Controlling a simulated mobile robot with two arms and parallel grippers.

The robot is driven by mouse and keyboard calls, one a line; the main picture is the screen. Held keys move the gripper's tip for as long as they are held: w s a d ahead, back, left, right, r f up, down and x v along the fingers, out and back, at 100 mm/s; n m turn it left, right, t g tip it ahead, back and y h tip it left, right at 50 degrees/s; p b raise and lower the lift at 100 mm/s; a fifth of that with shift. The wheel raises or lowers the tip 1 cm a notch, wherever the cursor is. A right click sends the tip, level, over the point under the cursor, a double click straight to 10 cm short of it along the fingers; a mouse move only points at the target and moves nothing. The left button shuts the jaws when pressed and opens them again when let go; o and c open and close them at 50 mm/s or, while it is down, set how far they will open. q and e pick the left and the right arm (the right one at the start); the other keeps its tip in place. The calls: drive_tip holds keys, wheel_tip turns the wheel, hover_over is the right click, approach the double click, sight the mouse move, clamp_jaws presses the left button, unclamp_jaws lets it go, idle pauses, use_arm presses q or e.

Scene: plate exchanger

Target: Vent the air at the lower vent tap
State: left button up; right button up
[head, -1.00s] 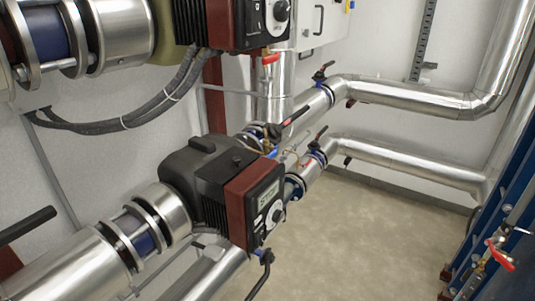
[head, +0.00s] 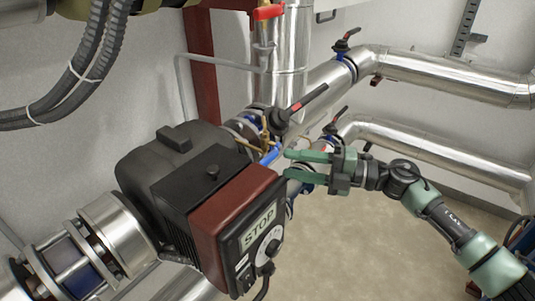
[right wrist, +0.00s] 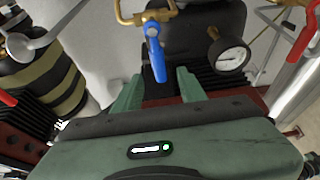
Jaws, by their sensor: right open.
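A small brass tap with a blue lever (head: 271,156) sits behind the black pump with a red-brown front (head: 235,210). I take it for the lower vent tap. My right gripper (head: 290,164) is open, with its green fingers pointing left and their tips close to the right of the blue lever. In the right wrist view the blue lever (right wrist: 156,52) hangs from its brass body (right wrist: 147,13), ahead of and between the two open fingers (right wrist: 158,88). I see no grip on it. My left gripper is not in view.
A red-handled tap (head: 268,12) is higher up by the vertical pipe. A black-handled valve (head: 302,103) stands just above the gripper. A round gauge (right wrist: 234,54) is right of the blue lever. The floor (head: 360,230) at right is open.

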sight(270, 162)
drive_tip(key=a, duration=0.3)
drive_tip(key=shift+w+r+p, duration=0.1)
drive_tip(key=shift+r+p, duration=0.2)
drive_tip(key=shift+p, duration=0.1)
drive_tip(key=x, duration=0.2)
drive_tip(key=shift+w+a+f+p, duration=0.15)
drive_tip(key=shift+w+a+p, duration=0.05)
drive_tip(key=shift+w+p, duration=0.1)
drive_tip(key=shift+w+a, duration=0.1)
drive_tip(key=shift+a, duration=0.25)
drive_tip(key=shift+a+f, duration=0.1)
drive_tip(key=shift+a, duration=0.2)
drive_tip(key=c, duration=0.8)
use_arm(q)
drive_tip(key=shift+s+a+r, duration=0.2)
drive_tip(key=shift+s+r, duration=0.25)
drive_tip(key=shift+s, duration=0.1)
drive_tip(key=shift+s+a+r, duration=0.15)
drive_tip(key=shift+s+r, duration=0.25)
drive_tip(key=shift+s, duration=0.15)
use_arm(e)
clamp_jaws()
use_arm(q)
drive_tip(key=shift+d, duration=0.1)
use_arm(e)
drive_tip(key=shift+f, duration=0.1)
